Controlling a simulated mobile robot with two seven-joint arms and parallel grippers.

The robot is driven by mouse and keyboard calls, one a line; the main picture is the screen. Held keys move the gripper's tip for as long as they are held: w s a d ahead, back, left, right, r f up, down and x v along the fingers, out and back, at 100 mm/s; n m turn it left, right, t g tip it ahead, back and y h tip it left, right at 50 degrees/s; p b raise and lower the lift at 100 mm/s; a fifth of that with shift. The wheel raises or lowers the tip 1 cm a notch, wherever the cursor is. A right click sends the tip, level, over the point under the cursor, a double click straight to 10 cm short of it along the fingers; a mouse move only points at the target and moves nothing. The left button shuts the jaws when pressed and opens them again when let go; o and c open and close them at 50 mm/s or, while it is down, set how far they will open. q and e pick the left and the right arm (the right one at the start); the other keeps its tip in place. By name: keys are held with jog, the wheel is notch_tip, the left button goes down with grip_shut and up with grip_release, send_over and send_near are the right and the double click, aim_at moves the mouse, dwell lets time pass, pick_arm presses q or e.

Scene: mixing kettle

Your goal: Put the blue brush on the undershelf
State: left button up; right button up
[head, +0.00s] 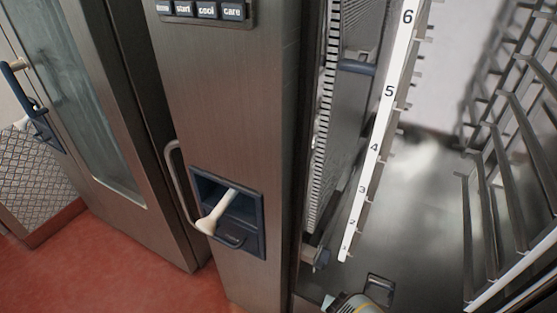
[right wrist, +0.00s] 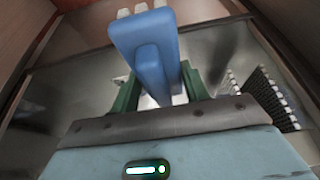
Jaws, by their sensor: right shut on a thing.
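The blue brush (right wrist: 150,45) shows in the right wrist view, with pale bristle tufts at its top edge. My right gripper (right wrist: 158,90) has green fingers on either side of the brush and is shut on it. The head view does not show the brush or the gripper's fingers. My left gripper is in neither view. I cannot make out a surface that is clearly the undershelf.
In the head view a tall steel cabinet (head: 235,120) has a recessed handle (head: 215,215). To its right is an open chamber with a numbered strip (head: 388,100) and rack rails (head: 500,150). A glass-door unit (head: 85,90) stands left. The red floor (head: 120,260) shows clear.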

jog(key=shift+s+a+f+b, duration=0.2)
jog(key=shift+s+a+f, duration=0.3)
jog(key=shift+s, duration=0.1)
jog(key=shift+s+a+f+b, duration=0.15)
jog(key=shift+s+a+f, duration=0.3)
jog(key=shift+s, duration=0.15)
jog(key=shift+w+d+r, duration=0.1)
jog(key=shift+r, duration=0.15)
jog(key=w+r, duration=0.1)
jog(key=w+d+r+p, duration=0.1)
jog(key=w+d+r, duration=0.1)
jog(key=w, duration=0.1)
jog(key=shift+r+p, duration=0.4)
jog(key=shift+s+a+f, duration=0.1)
jog(key=shift+f, duration=0.05)
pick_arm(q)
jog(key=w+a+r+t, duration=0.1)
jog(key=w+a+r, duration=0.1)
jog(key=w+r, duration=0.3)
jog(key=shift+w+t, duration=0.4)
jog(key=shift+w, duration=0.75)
